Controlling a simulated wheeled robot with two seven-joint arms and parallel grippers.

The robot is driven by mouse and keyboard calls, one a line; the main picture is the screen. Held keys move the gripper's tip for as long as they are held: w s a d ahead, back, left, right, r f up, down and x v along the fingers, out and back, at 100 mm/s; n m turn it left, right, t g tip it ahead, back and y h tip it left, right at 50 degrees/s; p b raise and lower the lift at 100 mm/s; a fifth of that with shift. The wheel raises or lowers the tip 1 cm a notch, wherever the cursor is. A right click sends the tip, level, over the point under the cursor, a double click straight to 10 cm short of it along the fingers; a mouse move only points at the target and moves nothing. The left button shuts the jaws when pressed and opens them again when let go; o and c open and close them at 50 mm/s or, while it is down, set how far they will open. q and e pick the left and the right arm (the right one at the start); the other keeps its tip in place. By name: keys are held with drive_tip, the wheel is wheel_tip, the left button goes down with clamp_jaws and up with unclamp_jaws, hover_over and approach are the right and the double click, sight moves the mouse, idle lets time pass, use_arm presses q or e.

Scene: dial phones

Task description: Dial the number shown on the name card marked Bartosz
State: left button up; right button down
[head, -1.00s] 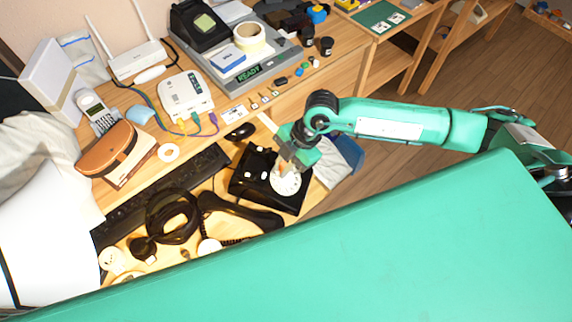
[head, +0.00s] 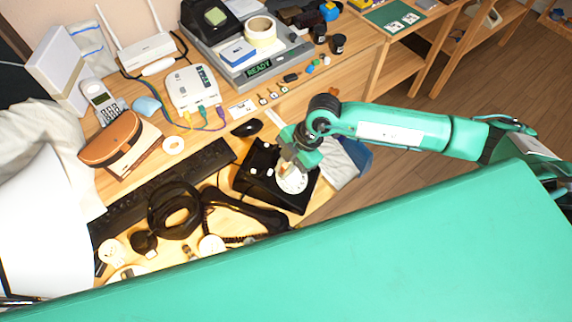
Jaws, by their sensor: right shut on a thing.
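A black rotary phone (head: 262,172) with a white dial (head: 293,181) sits on the wooden desk, right of the keyboard. Its black handset (head: 245,212) lies off it, in front, with a coiled cord. My right gripper (head: 287,163) reaches in from the right, directly over the dial, and covers its upper part. It is shut on a small tan thing whose lower end is at the dial; I cannot tell what it is or which hole it meets. A white card (head: 242,110) lies behind the phone, its writing too small to read. My left gripper is not in view.
A black keyboard (head: 160,187), a mouse (head: 247,128) and black headphones (head: 174,210) crowd the desk around the phone. A white box with cables (head: 193,89) and a grey device reading READY (head: 259,68) stand behind. Two small cards lie on a green mat (head: 385,17).

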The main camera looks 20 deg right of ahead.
drive_tip(key=shift+f, duration=0.1)
idle(0.5)
drive_tip(key=shift+w+a+f, duration=0.15)
drive_tip(key=shift+a+f, duration=0.05)
drive_tip(key=shift+f, duration=0.25)
idle(0.4)
drive_tip(key=shift+w, duration=0.15)
drive_tip(key=shift+w+d+r+p, duration=0.15)
drive_tip(key=shift+w+d+p, duration=0.05)
drive_tip(key=shift+w+p, duration=0.15)
drive_tip(key=shift+w, duration=0.1)
idle(0.4)
drive_tip(key=shift+w+d, duration=0.35)
drive_tip(key=shift+w, duration=0.15)
drive_tip(key=shift+d, duration=0.15)
